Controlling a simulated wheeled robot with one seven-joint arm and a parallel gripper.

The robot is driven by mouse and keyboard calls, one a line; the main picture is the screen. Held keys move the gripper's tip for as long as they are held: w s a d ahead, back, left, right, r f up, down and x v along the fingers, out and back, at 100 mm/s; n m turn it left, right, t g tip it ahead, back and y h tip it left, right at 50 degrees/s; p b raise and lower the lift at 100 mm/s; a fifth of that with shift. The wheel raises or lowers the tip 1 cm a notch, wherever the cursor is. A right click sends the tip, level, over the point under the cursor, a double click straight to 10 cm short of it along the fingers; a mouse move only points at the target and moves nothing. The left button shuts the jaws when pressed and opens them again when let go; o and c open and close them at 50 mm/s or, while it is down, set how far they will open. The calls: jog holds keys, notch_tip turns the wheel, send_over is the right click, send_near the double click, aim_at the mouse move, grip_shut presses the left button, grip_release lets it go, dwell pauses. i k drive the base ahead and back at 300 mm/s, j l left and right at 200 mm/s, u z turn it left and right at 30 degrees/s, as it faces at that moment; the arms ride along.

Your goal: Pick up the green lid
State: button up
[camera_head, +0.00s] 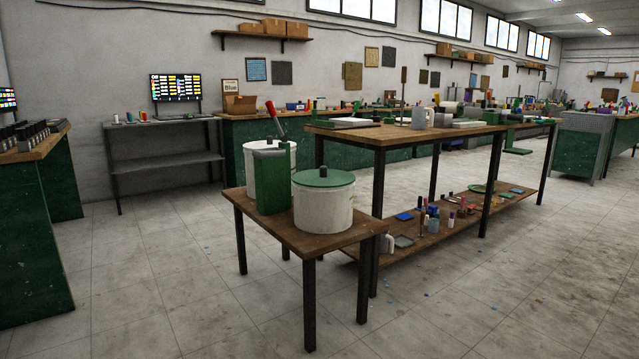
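A round green lid (323,177) with a small dark knob on top lies on a white cylindrical pot (323,210). The pot stands at the right part of a small wooden table (348,238) with dark legs. The lid looks flat and covers the pot's mouth. My gripper is not in view, so its state and its place relative to the lid do not show.
A green box (271,183) stands close left of the pot. A long workbench (400,135) stands behind right. The floor (160,290) in front is clear.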

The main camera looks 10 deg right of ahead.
aim_at(321, 178)
jog(key=i+j+z, duration=0.1)
jog(key=z, duration=0.85)
jog(key=i+j+z, duration=0.15)
jog(key=j+z, duration=0.8)
jog(key=j, duration=0.2)
jog(key=j+z, duration=0.45)
jog(key=j, duration=0.2)
